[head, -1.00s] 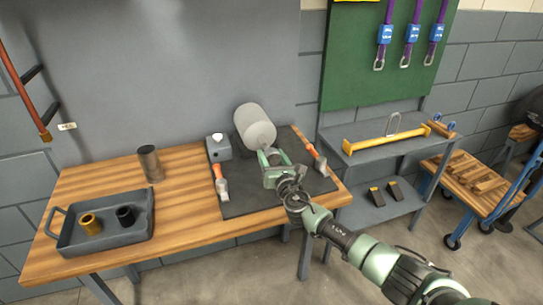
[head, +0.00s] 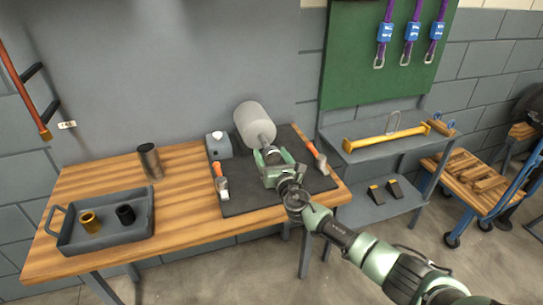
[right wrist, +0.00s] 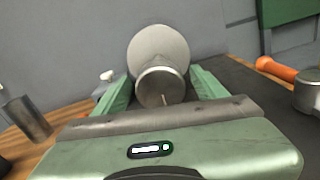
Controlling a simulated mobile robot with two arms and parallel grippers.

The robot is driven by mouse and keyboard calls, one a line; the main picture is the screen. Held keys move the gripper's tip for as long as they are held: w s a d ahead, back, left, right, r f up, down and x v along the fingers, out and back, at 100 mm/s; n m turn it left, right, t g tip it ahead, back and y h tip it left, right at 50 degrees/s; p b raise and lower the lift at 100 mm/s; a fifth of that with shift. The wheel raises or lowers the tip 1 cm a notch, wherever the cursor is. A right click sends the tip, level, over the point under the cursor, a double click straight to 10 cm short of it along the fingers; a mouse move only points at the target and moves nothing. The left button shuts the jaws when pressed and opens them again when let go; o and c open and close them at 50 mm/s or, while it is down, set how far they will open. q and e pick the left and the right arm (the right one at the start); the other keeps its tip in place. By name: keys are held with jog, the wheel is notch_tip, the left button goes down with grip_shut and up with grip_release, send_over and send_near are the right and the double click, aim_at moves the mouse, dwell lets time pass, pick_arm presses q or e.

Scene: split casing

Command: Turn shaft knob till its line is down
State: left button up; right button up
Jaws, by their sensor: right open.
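The shaft knob (right wrist: 161,88) is a grey metal cylinder on the front of a large pale round casing (right wrist: 160,47). A short light line shows on the lower part of its face, pointing nearly straight down, slightly to the right. In the head view the casing (head: 254,122) stands on a dark mat, and the shaft (head: 266,142) sticks out toward my right gripper (head: 272,156). My right gripper is open, its green fingers on either side of the knob (right wrist: 160,92), with visible gaps on both sides. My left gripper is not in view.
The dark mat (head: 245,203) carries an orange-handled tool (head: 221,183) on the left, another (head: 316,156) on the right and a grey box with a white button (head: 218,146). A metal cylinder (head: 150,162) and a grey tray (head: 100,235) with two cups stand left.

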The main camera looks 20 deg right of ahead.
jog(key=s+p, duration=0.1)
jog(key=s, duration=0.6)
jog(key=shift+s+d, duration=0.1)
jog(key=shift+s, duration=0.25)
jog(key=shift+f, duration=0.1)
